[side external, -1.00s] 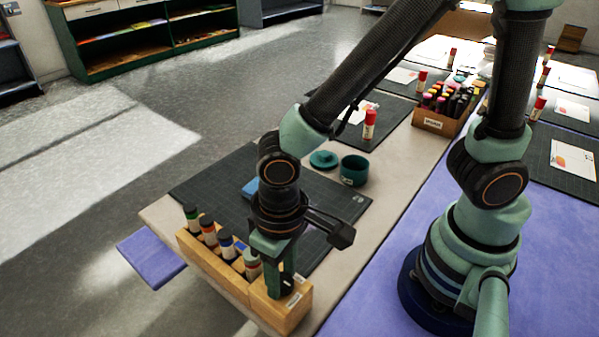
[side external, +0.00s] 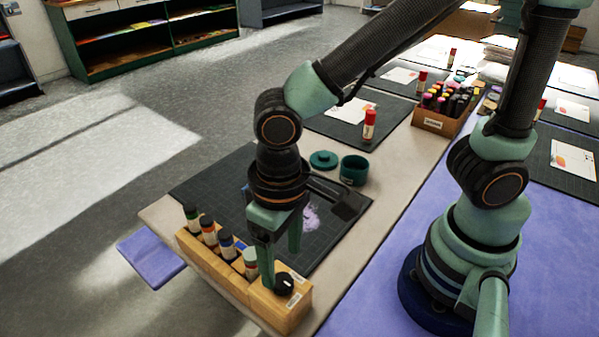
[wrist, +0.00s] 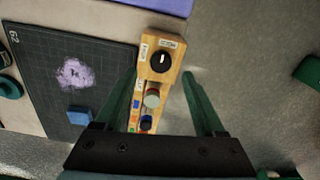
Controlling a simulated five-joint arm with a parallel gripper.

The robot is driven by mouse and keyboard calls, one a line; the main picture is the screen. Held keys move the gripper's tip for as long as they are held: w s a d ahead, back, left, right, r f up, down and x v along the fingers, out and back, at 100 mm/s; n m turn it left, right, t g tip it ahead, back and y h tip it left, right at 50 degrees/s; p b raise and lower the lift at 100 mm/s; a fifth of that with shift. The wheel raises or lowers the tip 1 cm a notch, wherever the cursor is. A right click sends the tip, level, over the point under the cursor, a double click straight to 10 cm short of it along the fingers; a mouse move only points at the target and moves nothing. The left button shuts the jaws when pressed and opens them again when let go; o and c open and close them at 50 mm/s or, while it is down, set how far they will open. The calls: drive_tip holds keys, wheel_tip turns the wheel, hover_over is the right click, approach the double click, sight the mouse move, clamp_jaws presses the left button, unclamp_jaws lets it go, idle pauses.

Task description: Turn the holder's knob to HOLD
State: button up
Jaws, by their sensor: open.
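The wooden holder (side external: 222,270) stands at the table's front corner with several bottles in a row. Its black knob (side external: 284,284) is on the end block, and it also shows in the wrist view (wrist: 162,62). The knob's white pointer line runs roughly up and down in the wrist view, toward the upper label (wrist: 168,43). A second label (wrist: 145,50) lies left of the knob. I cannot read either surely. My gripper (side external: 281,268) is open and empty above the end block. In the wrist view its fingers (wrist: 159,76) are spread either side of the holder, apart from the knob.
A dark cutting mat (side external: 215,190) lies behind the holder, with a purple smudge (wrist: 75,74) and a blue block (wrist: 80,116). A teal pot (side external: 354,170), its lid (side external: 323,159), a red glue stick (side external: 369,125) and a marker box (side external: 433,122) stand farther back.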

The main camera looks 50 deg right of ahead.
sight(285, 279)
wheel_tip(285, 279, up, 7)
drive_tip(key=shift+r, duration=0.15)
drive_tip(key=shift+d, duration=0.1)
drive_tip(key=w+d+r+t, duration=0.2)
drive_tip(key=w+d, duration=0.1)
drive_tip(key=d, duration=0.7)
drive_tip(key=w+d+r+m+t, duration=0.1)
drive_tip(key=w+d+r+t, duration=0.1)
drive_tip(key=d, duration=0.8)
drive_tip(key=shift+w+r+m+t, duration=0.3)
drive_tip(key=shift+w+t, duration=0.4)
drive_tip(key=shift+w, duration=0.3)
